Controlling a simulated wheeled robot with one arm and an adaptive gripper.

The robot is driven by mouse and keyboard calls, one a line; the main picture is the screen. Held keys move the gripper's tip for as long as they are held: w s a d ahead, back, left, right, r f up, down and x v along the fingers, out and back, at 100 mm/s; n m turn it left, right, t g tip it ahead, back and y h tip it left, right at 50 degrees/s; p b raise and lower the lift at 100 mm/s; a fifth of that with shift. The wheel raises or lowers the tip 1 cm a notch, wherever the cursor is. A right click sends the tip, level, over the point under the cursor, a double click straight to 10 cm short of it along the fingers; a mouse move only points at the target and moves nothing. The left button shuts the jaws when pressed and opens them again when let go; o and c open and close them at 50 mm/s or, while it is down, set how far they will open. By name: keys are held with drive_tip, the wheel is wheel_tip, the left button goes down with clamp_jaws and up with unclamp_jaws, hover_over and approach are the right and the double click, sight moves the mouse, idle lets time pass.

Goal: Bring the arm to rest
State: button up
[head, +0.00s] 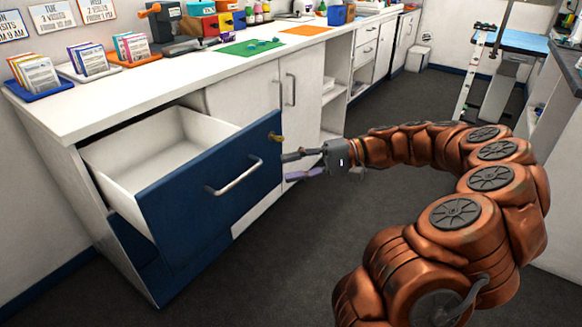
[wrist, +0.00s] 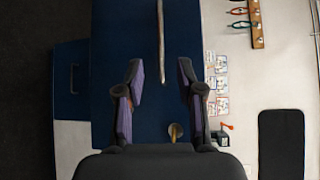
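My gripper (head: 289,168) is at the right edge of an open drawer's blue front (head: 190,190), with its fingers pointing left. In the wrist view my gripper (wrist: 160,70) has its two purple-lined fingers spread apart with nothing held between them. The drawer handle (head: 234,176) is a pale metal bar, left of the fingers and apart from them; it also shows in the wrist view (wrist: 161,40). My copper arm curves in from the lower right. Whether a fingertip touches the drawer front cannot be told.
The drawer's white inside (head: 160,150) looks empty. A brass knob (head: 277,138) is near the drawer front's upper right corner. The white counter (head: 150,88) carries card holders, a green mat (head: 249,47) and an orange mat (head: 306,31). The dark floor (head: 300,230) is clear.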

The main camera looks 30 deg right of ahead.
drive_tip(key=s+a+r+n+g+h+p, duration=0.3)
drive_tip(key=s+a+r+g+p, duration=0.15)
drive_tip(key=a+r+p, duration=0.35)
drive_tip(key=s+a+r+n+g+h+p, duration=0.25)
drive_tip(key=s+a+r+p, duration=0.35)
drive_tip(key=a, duration=0.5)
drive_tip(key=s+d+r+h+p, duration=0.2)
drive_tip(key=s+r+h+p, duration=0.1)
drive_tip(key=s+h+p, duration=0.2)
drive_tip(key=s+d+r+h+p, duration=0.3)
drive_tip(key=s+h+p, duration=0.2)
drive_tip(key=s+p, duration=0.5)
drive_tip(key=shift+s+d+r+g+p, duration=0.15)
drive_tip(key=shift+s+d+g+p, duration=0.1)
drive_tip(key=shift+d+g+p, duration=0.15)
drive_tip(key=shift+a, duration=0.1)
